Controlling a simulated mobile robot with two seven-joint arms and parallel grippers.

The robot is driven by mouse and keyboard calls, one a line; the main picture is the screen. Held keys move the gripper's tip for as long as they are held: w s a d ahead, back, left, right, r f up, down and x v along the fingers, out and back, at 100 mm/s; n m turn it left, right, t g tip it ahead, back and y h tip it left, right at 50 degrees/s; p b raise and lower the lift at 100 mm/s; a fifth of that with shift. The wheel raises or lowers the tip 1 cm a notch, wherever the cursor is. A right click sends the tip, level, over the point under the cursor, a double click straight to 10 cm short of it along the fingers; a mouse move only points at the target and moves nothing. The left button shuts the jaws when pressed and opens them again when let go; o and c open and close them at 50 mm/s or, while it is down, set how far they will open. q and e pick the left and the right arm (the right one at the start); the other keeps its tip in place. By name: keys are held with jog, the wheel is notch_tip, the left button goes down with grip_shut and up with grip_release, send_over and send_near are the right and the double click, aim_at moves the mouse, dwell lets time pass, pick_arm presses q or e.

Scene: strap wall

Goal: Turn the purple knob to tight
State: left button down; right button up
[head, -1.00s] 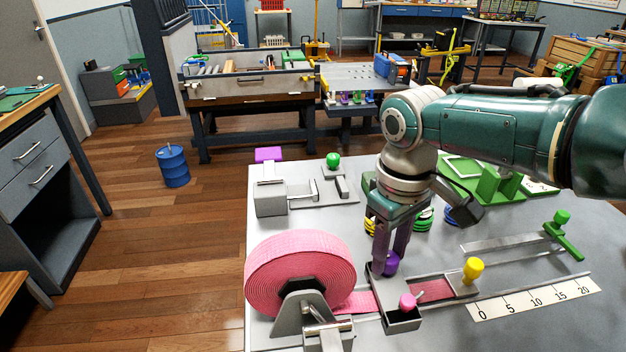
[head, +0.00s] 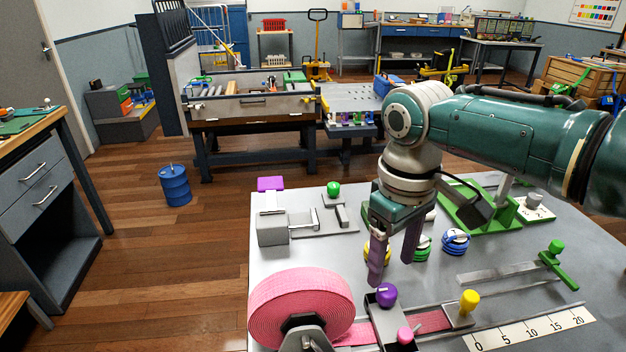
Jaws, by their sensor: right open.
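The purple knob (head: 386,294) sits on top of the grey metal block beside the pink strap roll (head: 300,304). The knob stands clear, with nothing touching it. A light mark shows on its top, but I cannot tell whether it reads tight. My right gripper (head: 393,274) is open and empty, its two purple fingers pointing down just above and behind the knob. The pink strap (head: 432,321) runs through the block to the right. A pink knob (head: 405,335) and a yellow knob (head: 469,301) are close by. My left gripper is not in view.
A ruler strip (head: 530,328) lies on the bench at the front right. A clamp fixture (head: 287,228) stands at the back left.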

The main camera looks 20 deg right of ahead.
aim_at(384, 293)
notch_tip(384, 293, up, 4)
jog(key=shift+a+r+p, duration=0.1)
jog(key=shift+p, duration=0.25)
jog(key=s+a+f+n+t+y, duration=0.1)
jog(key=s+a+f, duration=0.3)
jog(key=s+a, duration=0.4)
jog(key=s+d+r+m+t, duration=0.1)
jog(key=s+r, duration=0.2)
jog(key=s, duration=0.3)
jog(key=s+d+r+t, duration=0.1)
jog(key=s+r, duration=0.2)
jog(key=s, duration=0.3)
jog(key=w+p+v, duration=0.2)
jog(key=p+v, duration=1)
jog(key=w+a+r+p+v, duration=0.1)
jog(key=w+p+v, duration=0.2)
jog(key=p+v, duration=0.9)
jog(key=w+a+r+p+v, duration=0.1)
jog(key=w+p+v, duration=0.2)
jog(key=p+v, duration=0.9)
jog(key=shift+d+r+m+t+p, duration=0.15)
jog(key=shift+r+m+t+p, duration=0.15)
jog(key=shift+r+p, duration=0.2)
